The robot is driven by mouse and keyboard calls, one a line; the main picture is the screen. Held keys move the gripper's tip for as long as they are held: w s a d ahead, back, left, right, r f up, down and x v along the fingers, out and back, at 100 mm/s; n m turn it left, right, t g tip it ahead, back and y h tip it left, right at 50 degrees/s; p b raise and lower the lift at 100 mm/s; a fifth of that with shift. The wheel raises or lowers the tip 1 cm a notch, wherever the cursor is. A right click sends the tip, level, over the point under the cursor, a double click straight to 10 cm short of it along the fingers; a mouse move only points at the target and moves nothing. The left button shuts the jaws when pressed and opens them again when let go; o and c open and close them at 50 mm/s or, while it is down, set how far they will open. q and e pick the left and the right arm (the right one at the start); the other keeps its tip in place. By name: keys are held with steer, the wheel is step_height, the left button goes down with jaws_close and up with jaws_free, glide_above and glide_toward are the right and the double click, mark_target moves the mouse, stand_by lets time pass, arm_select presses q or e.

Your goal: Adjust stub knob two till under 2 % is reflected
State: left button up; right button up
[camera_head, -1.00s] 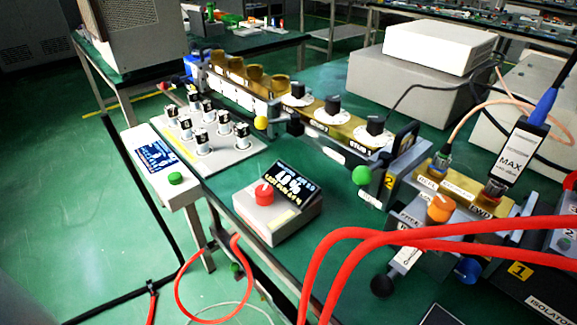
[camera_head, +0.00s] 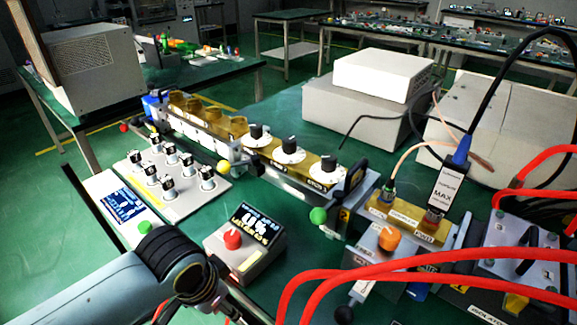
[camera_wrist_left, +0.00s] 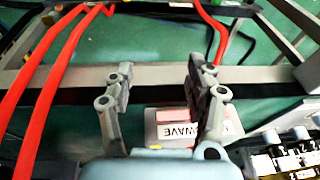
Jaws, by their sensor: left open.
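Three black stub knobs on white dials sit in a row on the brass waveguide (camera_head: 308,158). The middle one, stub knob two (camera_head: 291,147), stands between the far knob (camera_head: 257,133) and the near knob (camera_head: 329,167). A grey meter box with a red knob (camera_head: 232,239) has a lit display (camera_head: 258,226); its large percent figure is too blurred to read surely. My left arm enters the head view at lower left, apart from the knobs. My left gripper (camera_wrist_left: 160,75) is open and empty in the left wrist view. My right gripper is not seen.
Thick red cables (camera_head: 400,262) cross the lower right. A plate of several small knobs (camera_head: 175,185) and a blue-screened unit (camera_head: 124,204) lie left of the waveguide. A green ball (camera_head: 318,215) and orange knob (camera_head: 389,237) are near. Grey boxes (camera_head: 355,112) stand behind.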

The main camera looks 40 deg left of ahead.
arm_select(q)
step_height(320, 180, up, 9)
steer(key=p, duration=0.1)
steer(key=shift+t, duration=0.5)
steer(key=w+r, duration=0.1)
steer(key=w, duration=0.2)
steer(key=w+r, duration=0.1)
steer(key=w, duration=0.2)
steer(key=w+r, duration=0.1)
steer(key=w, duration=0.2)
steer(key=shift+w+a+r+p, duration=0.15)
steer(key=shift+a+r+p, duration=0.05)
steer(key=shift+a+p, duration=0.1)
steer(key=shift+h, duration=0.3)
steer(key=w+r, duration=0.1)
steer(key=w, duration=0.1)
steer(key=w+a+r, duration=0.1)
steer(key=w, duration=0.1)
steer(key=w+r, duration=0.1)
steer(key=w, duration=0.1)
steer(key=shift+a, duration=0.3)
glide_toward(289, 139)
steer(key=shift+t+h, duration=0.3)
steer(key=shift+t, duration=0.1)
steer(key=x, duration=0.7)
steer(key=s+x, duration=0.1)
steer(key=x, duration=0.2)
steer(key=shift+w+a+f, duration=0.15)
steer(key=shift+a+f, duration=0.05)
steer(key=shift+f, duration=0.25)
